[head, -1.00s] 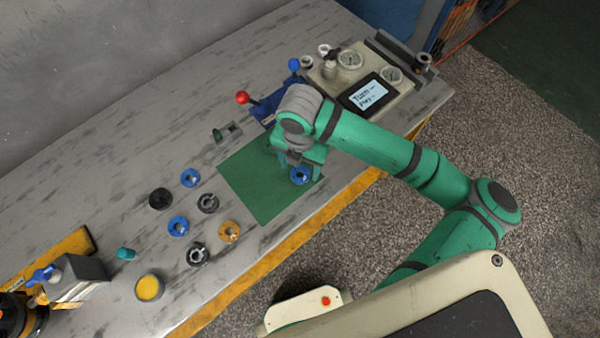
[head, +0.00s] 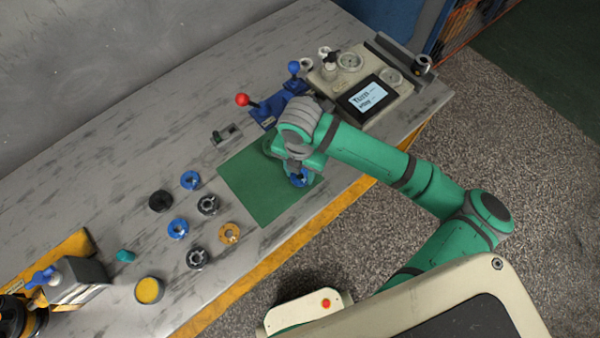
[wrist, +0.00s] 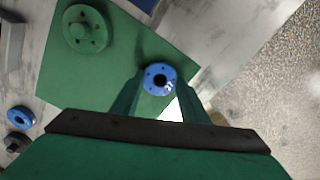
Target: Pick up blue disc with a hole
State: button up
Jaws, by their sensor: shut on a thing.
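A blue disc with a hole (head: 299,181) is over the front right part of the green mat (head: 255,190). My gripper (head: 298,173) is shut on this disc. In the wrist view the disc (wrist: 160,70) sits between the two green fingertips, its dark central hole and small rim holes facing the camera. I cannot tell whether it touches the mat. Two other blue rings lie on the bare table to the left, one farther back (head: 190,172) and one nearer (head: 178,221).
A green flanged part (wrist: 85,28) lies on the mat near my gripper. A blue lever block (head: 265,116) and a control box with a screen (head: 372,95) stand behind. Black and orange rings (head: 229,226) lie left of the mat. The yellow table edge (head: 265,247) runs along the front.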

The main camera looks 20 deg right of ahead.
jog(key=shift+r, duration=0.4)
notch_tip(320, 180, up, 2)
jog(key=shift+r, duration=0.1)
jog(key=s+d+r, duration=0.9)
jog(key=d+r, duration=0.1)
jog(key=shift+d, duration=0.4)
jog(key=shift+w+r, duration=0.1)
jog(key=shift+r, duration=0.15)
jog(key=shift+r, duration=0.55)
